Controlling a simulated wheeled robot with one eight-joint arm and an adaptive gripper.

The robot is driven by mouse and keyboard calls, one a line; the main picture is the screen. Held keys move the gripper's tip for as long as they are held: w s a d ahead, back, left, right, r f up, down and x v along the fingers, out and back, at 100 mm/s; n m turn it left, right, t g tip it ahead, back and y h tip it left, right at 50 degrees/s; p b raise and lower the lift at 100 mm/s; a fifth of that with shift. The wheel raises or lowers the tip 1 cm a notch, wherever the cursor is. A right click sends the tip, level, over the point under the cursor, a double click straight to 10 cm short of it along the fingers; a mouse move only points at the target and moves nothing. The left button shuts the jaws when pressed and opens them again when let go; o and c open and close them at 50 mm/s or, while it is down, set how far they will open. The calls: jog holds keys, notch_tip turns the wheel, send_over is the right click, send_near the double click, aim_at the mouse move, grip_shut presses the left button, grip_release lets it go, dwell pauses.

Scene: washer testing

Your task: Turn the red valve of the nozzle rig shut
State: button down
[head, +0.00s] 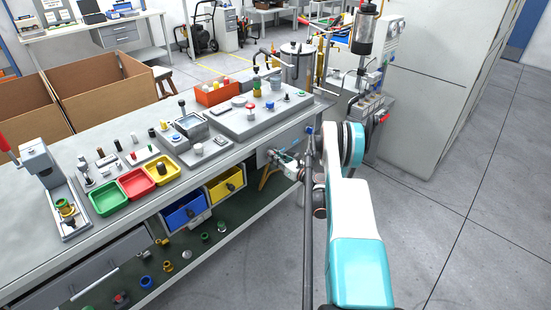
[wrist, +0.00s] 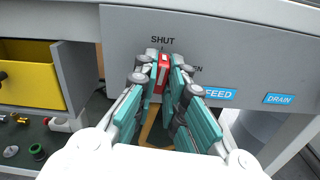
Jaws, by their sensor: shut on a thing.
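The red valve handle (wrist: 163,66) is on the grey front panel (wrist: 125,35) in the wrist view. It stands about upright, its top end just under the printed word SHUT. The word OPEN is to its right, partly covered by a finger. My gripper (wrist: 162,78) is closed on the handle, one finger on each side. The lower part of the handle and its pivot are hidden between the fingers. In the head view my gripper (head: 287,158) is at the panel below the bench's right end, and I cannot make out the handle there.
Blue FEED (wrist: 219,94) and DRAIN (wrist: 281,99) labels are right of the valve. A yellow bin (wrist: 30,78) juts out at the left. The bench top (head: 60,245) edge is above my gripper. Open floor (head: 440,230) lies to the right.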

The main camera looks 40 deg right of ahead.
jog(key=shift+r+n, duration=0.1)
jog(key=shift+n, duration=0.5)
jog(key=c, duration=1.7)
grip_release()
jog(key=shift+o, duration=0.2)
notch_tip(320, 180, up, 10)
